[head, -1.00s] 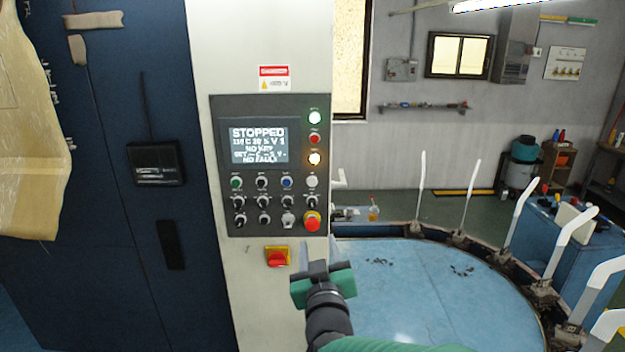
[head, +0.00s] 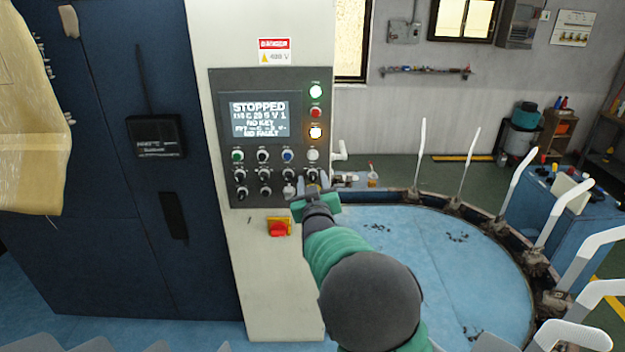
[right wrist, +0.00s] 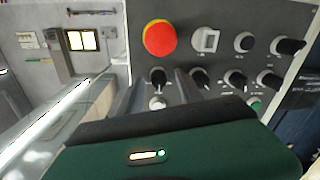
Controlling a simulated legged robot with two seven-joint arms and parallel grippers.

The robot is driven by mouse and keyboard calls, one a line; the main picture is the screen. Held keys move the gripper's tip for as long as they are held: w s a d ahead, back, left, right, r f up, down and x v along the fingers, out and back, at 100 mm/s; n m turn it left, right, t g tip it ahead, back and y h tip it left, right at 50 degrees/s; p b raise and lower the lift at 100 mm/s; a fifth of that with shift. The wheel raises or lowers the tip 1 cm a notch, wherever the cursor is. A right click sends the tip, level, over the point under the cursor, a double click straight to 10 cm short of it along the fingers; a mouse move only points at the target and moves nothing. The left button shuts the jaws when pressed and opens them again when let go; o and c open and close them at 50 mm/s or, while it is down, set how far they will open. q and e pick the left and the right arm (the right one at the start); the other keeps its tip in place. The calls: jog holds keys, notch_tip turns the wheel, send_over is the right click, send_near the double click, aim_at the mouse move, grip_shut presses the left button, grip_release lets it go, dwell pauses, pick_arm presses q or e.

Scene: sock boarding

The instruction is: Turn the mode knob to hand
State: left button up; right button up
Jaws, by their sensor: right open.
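The control panel (head: 219,100) is dark grey, with a lit display (head: 258,119) whose top line reads STOPPED. Below it are rows of buttons and black knobs; their labels are too small to read, so I cannot tell which is the mode knob. My right gripper (head: 312,183) is open at the panel's lower right and hides the red emergency stop in the head view. In the right wrist view its fingers (right wrist: 157,90) point at the panel, on either side of a black knob (right wrist: 158,78). I cannot tell whether they touch it. My left gripper is not in view.
The red emergency stop (right wrist: 159,37) and a white key switch (right wrist: 206,40) are close to the fingers, with more knobs (right wrist: 236,80) beside them. A round blue table (head: 440,265) with upright white arms stands to the right.

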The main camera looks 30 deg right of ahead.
jog(key=shift+c, duration=1.1)
jog(key=shift+s, duration=0.1)
grip_shut()
jog(key=shift+n, duration=2.1)
jog(key=n+p, duration=0.1)
jog(key=n, duration=0.3)
jog(key=shift+a+n+g, duration=0.1)
jog(key=shift+n+g, duration=0.2)
jog(key=shift+f, duration=0.15)
